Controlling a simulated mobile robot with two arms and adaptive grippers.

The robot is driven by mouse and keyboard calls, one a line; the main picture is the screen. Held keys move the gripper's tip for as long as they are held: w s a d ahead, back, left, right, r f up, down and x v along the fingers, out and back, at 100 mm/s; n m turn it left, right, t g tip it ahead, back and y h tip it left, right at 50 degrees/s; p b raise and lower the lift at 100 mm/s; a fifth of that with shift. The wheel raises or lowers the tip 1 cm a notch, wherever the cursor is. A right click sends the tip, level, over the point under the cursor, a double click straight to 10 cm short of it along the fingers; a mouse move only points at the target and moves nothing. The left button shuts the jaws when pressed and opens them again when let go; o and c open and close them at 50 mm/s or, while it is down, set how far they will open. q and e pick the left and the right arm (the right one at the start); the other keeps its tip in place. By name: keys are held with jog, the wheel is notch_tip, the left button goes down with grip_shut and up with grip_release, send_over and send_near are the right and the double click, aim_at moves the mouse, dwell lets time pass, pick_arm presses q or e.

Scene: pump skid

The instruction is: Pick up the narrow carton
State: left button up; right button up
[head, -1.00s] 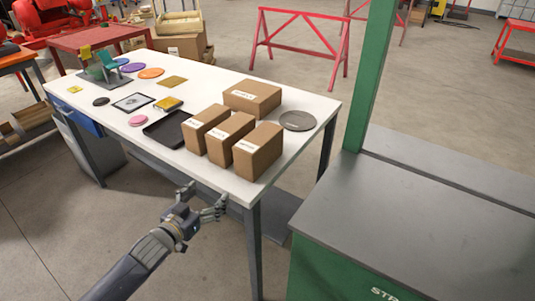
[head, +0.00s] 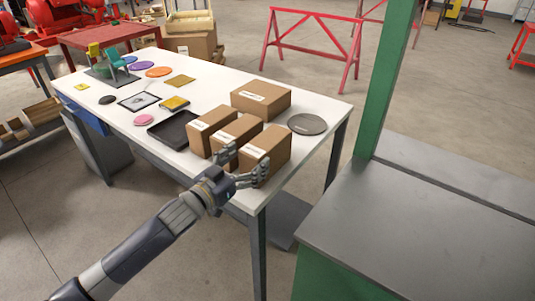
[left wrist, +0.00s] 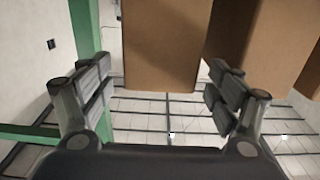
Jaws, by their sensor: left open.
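Three upright cartons with white labels stand side by side at the near end of the white table: a left one (head: 211,121), a middle one (head: 237,127) and a right, nearest one (head: 278,150). A wider carton (head: 262,96) lies behind them. I cannot tell for sure which is called narrow. My left gripper (head: 250,158) is open at the near face of the right carton, partly hiding it. In the left wrist view, a carton (left wrist: 165,45) stands between the two spread fingers (left wrist: 160,84), with gaps at both sides. My right gripper is out of view.
The white table (head: 325,98) also bears a black tray (head: 167,134), a grey disc (head: 307,124), and several small flat items. Another carton (left wrist: 257,45) stands close on the right in the left wrist view. A green post and grey-topped cabinet (head: 420,220) stand right.

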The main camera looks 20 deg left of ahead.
aim_at(263, 146)
pick_arm(q)
jog(key=shift+p+x, duration=0.3)
jog(key=shift+x, duration=3.35)
jog(key=shift+f, duration=0.15)
jog(key=c, duration=1.2)
jog(key=shift+c, duration=0.2)
